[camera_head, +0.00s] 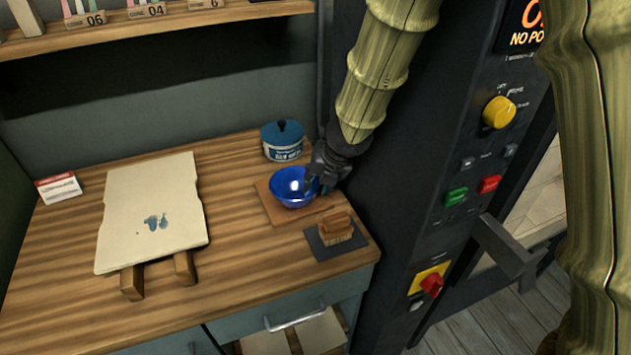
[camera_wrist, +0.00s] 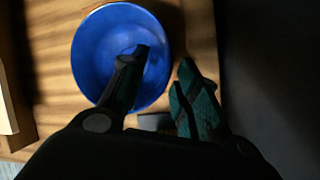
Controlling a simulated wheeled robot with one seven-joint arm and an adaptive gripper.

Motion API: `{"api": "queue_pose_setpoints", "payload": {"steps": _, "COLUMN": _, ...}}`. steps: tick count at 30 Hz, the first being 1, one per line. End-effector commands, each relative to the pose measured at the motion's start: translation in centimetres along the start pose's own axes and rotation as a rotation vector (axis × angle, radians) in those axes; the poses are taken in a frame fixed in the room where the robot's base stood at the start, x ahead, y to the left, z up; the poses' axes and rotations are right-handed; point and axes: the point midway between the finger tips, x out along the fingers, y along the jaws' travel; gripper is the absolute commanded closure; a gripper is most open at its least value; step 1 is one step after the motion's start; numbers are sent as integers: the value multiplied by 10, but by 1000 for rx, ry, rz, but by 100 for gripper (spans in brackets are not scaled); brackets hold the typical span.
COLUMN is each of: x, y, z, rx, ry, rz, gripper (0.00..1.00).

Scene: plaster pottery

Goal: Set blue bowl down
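The blue bowl (camera_head: 288,192) is upright and appears to rest on a small brown board (camera_head: 272,212) on the wooden counter. My gripper (camera_head: 316,184) is at the bowl's right side. In the wrist view the bowl (camera_wrist: 97,55) is seen from above and looks empty. My gripper (camera_wrist: 165,58) straddles its right rim there, one finger over the inside and the other outside. A gap shows between the fingers, so it looks open around the rim. Whether either finger touches the bowl is unclear.
A blue lidded jar (camera_head: 283,150) stands behind the bowl. A brush (camera_head: 336,230) lies on a dark mat (camera_head: 318,246) in front. A dark control cabinet (camera_head: 410,170) rises close on the right. A stained pale slab (camera_head: 150,200) lies left; the counter between is clear.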

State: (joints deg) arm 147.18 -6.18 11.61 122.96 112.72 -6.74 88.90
Motion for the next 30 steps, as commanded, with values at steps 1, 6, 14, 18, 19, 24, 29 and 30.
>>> {"api": "queue_pose_setpoints", "payload": {"steps": 1, "x": -14, "y": 1, "z": 2, "rx": 1, "ry": -1, "rz": 2, "gripper": 68}}
{"api": "queue_pose_setpoints", "payload": {"steps": 6, "x": -47, "y": 2, "z": 2, "rx": 0, "ry": -1, "rz": 3, "gripper": 68}}
{"api": "queue_pose_setpoints", "payload": {"steps": 14, "x": -87, "y": 1, "z": 1, "rx": 1, "ry": 0, "rz": 1, "gripper": 68}}
{"api": "queue_pose_setpoints", "payload": {"steps": 18, "x": -98, "y": 1, "z": 1, "rx": 0, "ry": 0, "rz": 2, "gripper": 68}}
{"api": "queue_pose_setpoints", "payload": {"steps": 19, "x": -99, "y": 1, "z": 1, "rx": 0, "ry": 0, "rz": 2, "gripper": 68}}
{"api": "queue_pose_setpoints", "payload": {"steps": 24, "x": -102, "y": 0, "z": 0, "rx": -1, "ry": 0, "rz": 1, "gripper": 68}}
{"api": "queue_pose_setpoints", "payload": {"steps": 29, "x": -101, "y": 0, "z": 0, "rx": -1, "ry": 0, "rz": 1, "gripper": 68}}
{"api": "queue_pose_setpoints", "payload": {"steps": 30, "x": -101, "y": 0, "z": 0, "rx": -1, "ry": 0, "rz": 1, "gripper": 68}}
